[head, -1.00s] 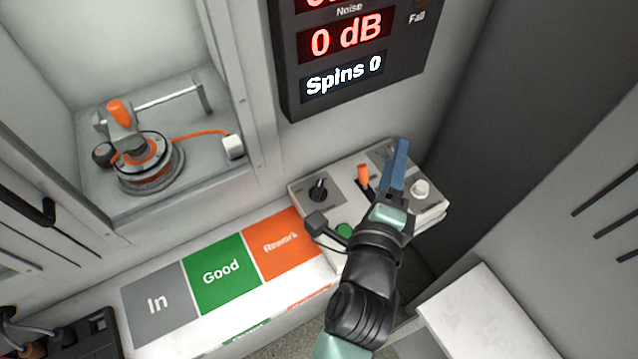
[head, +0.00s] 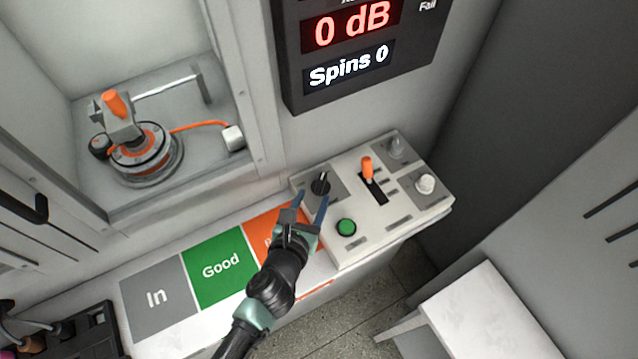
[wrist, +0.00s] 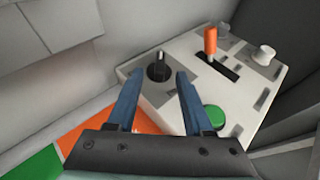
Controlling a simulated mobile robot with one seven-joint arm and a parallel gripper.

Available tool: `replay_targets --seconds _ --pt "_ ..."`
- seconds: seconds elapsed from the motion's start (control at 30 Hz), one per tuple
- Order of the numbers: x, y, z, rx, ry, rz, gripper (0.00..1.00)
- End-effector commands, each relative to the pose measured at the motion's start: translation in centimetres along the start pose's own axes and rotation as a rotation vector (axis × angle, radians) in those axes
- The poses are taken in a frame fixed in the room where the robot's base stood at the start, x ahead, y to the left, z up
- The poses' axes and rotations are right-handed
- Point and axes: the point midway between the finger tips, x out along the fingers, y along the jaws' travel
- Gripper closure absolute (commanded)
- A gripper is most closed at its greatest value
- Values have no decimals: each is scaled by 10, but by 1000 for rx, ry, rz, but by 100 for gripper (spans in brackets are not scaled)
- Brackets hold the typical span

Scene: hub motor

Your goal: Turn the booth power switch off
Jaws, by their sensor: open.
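A pale control box (head: 400,232) bears a black rotary knob (head: 320,184) at its upper left, an orange lever (head: 367,166) in a black slot, a green button (head: 346,227) and a white knob (head: 425,184). Their labels are too small to read, so I cannot tell which is the power switch. My gripper (head: 311,199) is open and empty at the box's left side, just short of the black knob. In the wrist view the black knob (wrist: 158,67) shows between and beyond the blue fingertips (wrist: 158,80), its white pointer line upright.
A display (head: 350,67) above reads 0 dB and Spins 0. A motor (head: 142,152) sits in the booth at the left. Coloured mats, including Good (head: 220,265), lie left of the box. A white surface (head: 490,315) stands at lower right.

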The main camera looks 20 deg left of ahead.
Motion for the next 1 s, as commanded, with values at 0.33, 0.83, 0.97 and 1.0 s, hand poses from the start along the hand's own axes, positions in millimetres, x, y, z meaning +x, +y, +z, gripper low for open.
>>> replay_targets --seconds 0.33,0.83,0.97,1.0 --pt "43 -2 -2 -1 1 -4 49" --pt "61 -1 -1 -3 1 -2 49" --pt "61 -1 -1 -3 1 -1 49" --pt "61 -1 -1 -3 1 -1 51"
